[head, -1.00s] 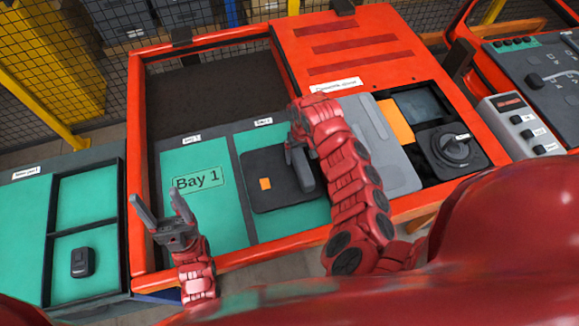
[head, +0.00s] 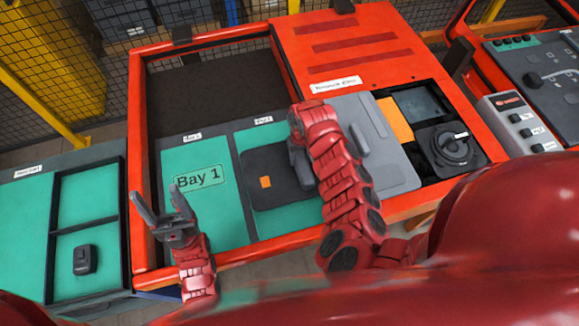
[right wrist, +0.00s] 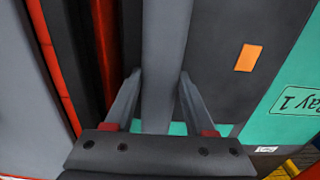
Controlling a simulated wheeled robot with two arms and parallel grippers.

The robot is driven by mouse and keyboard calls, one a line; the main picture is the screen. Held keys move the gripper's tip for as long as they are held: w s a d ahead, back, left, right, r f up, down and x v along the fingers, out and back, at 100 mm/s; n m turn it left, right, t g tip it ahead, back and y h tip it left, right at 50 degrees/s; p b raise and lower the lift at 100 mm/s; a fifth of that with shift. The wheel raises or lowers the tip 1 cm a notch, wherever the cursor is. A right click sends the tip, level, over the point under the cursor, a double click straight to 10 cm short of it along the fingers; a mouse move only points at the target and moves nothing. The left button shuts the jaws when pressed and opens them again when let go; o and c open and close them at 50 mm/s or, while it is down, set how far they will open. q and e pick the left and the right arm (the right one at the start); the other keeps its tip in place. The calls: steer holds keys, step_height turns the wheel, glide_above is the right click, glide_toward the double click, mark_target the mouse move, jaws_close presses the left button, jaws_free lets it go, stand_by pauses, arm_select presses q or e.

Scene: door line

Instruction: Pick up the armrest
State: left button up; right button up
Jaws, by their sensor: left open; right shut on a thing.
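The armrest appears as a long grey bar (right wrist: 163,60) in the right wrist view, running between the fingers of my right gripper (right wrist: 160,100). My right gripper is shut on it. In the head view my right gripper (head: 301,165) is over the right side of a dark panel (head: 268,190) with an orange square, in the green bay right of Bay 1. My own right arm hides part of the bar and the panel there. My left gripper (head: 162,215) is open and empty above the lower left of Bay 1 (head: 205,190).
A light grey panel (head: 395,170) lies right of my right arm, beside a black rotary knob (head: 452,148). A red frame (head: 137,180) edges the bays. A green tray on the left holds a small black part (head: 84,259). The dark area (head: 200,100) behind Bay 1 is empty.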

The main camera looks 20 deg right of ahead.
jaws_close()
steer(key=shift+r, duration=0.15)
steer(key=shift+w+r, duration=0.15)
steer(key=shift+r, duration=0.35)
step_height(320, 180, up, 24)
steer(key=p, duration=1)
steer(key=shift+r, duration=0.15)
